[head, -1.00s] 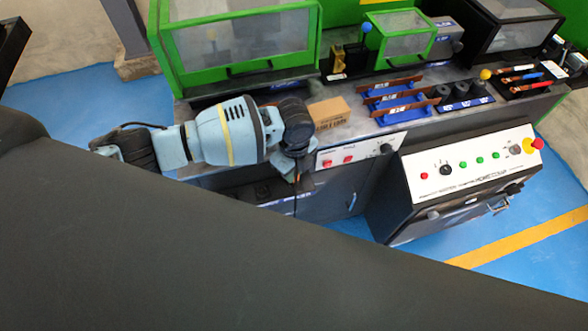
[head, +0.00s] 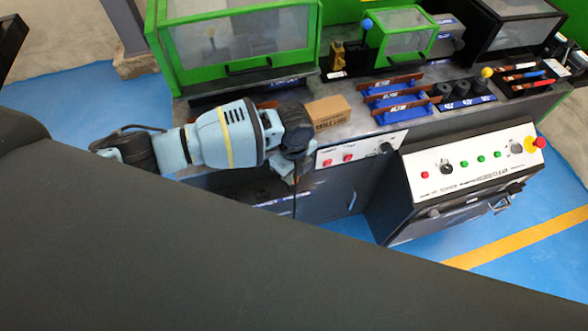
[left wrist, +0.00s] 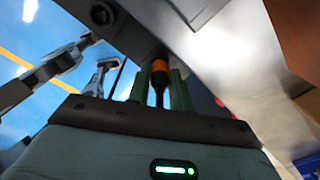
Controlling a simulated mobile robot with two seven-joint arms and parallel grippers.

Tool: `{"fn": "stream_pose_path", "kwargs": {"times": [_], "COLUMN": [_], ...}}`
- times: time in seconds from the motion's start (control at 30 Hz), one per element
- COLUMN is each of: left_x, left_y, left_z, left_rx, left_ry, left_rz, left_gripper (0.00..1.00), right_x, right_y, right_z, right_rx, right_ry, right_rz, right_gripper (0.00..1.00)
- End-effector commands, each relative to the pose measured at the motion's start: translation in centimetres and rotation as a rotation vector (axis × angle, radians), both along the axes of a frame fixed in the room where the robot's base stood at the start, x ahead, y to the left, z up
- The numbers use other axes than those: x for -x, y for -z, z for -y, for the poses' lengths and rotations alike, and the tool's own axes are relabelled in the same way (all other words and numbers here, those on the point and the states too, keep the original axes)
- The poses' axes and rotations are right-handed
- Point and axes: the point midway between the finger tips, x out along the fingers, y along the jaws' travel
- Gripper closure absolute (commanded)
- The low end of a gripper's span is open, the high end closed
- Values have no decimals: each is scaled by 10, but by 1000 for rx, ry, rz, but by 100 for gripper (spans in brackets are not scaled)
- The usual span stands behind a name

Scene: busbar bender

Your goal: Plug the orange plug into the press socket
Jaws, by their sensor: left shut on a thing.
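The orange plug (left wrist: 159,67) is between the two fingers of my left gripper (left wrist: 158,88) in the left wrist view, with a dark cable running from it toward the palm. The gripper is shut on it. The plug's far end meets a dark area under the pale panel edge; I cannot tell whether it touches a socket. In the head view my left gripper (head: 294,160) is at the bench front, left of the panel with red switches, and its own wrist hides the plug. The press socket cannot be made out in either view. My right gripper is not in view.
A cardboard box (head: 328,111) sits on the bench just above my left wrist. A green-framed enclosure (head: 240,45) stands behind. The sloped control console (head: 470,165) is at the right. A large dark part of my own body covers the lower foreground.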

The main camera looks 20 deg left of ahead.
Motion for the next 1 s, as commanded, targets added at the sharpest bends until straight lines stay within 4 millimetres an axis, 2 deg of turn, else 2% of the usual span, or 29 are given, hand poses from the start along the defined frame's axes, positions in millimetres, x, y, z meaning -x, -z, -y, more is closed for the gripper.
{"fn": "stream_pose_path", "kwargs": {"times": [0.53, 0.57, 0.73, 1.0], "left_x": [1, 1, 0, 0], "left_y": [13, 12, 12, 11], "left_z": [0, 0, 0, 0], "left_rx": [0, 0, 0, 0], "left_ry": [0, 0, 0, 0], "left_rz": [-2, -2, -1, 0], "left_gripper": [100, 76, 54, 53], "right_x": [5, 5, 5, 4], "right_y": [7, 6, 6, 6], "right_z": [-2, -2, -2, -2], "right_rx": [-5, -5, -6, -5], "right_ry": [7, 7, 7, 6], "right_rz": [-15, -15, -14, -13], "right_gripper": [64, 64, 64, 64]}}
